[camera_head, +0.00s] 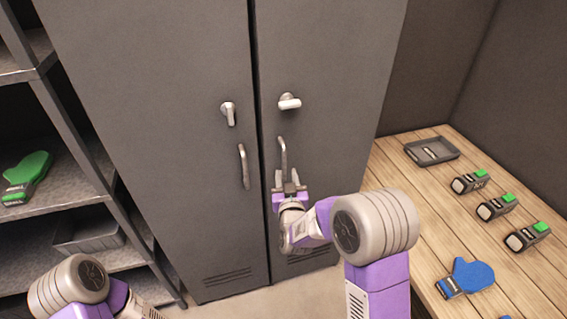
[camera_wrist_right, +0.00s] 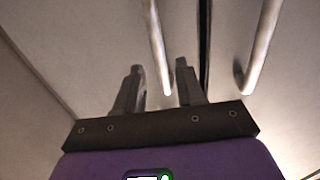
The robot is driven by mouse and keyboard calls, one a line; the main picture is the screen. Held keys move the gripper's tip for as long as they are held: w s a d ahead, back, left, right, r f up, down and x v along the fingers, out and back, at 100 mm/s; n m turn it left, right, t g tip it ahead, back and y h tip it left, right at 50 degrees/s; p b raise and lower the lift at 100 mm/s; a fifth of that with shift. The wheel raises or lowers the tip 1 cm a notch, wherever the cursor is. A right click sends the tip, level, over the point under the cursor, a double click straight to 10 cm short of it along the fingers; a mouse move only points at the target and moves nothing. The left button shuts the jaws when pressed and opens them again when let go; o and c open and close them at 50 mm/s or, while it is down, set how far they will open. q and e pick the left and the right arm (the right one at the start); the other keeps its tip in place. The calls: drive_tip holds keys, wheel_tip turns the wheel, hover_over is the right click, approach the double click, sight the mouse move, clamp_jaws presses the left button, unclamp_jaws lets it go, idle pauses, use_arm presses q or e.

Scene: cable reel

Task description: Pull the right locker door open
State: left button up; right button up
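The grey locker has a left door (camera_head: 170,60) and a right door (camera_head: 335,60), with a narrow dark gap between them; both look shut. The right door has a turned, sideways latch knob (camera_head: 289,102) and a vertical bar handle (camera_head: 283,152) below it. My right gripper (camera_head: 290,186) is at the lower end of this handle. In the right wrist view its two fingers (camera_wrist_right: 158,72) are apart, and the handle (camera_wrist_right: 157,45) shows between them; I cannot tell whether they touch it. My left gripper is out of view; only my left arm shows at lower left.
The left door has an upright latch knob (camera_head: 228,113) and its own handle (camera_head: 244,166). A metal shelf (camera_head: 65,198) stands at left. A wooden bench (camera_head: 425,195) at right holds a dark tray (camera_head: 432,150), several green-topped devices (camera_head: 496,206) and a blue mitt-shaped item (camera_head: 470,276).

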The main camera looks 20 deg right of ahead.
sight(284, 166)
drive_tip(key=shift+w+d+f, duration=0.1)
drive_tip(key=shift+w+d, duration=0.05)
drive_tip(key=shift+w, duration=0.8)
drive_tip(key=shift+w+d+r, duration=0.1)
drive_tip(key=shift+w+d, duration=0.1)
drive_tip(key=shift+w, duration=0.8)
drive_tip(key=shift+w+d+f, duration=0.1)
drive_tip(key=shift+w+d, duration=0.05)
drive_tip(key=shift+w, duration=0.8)
clamp_jaws()
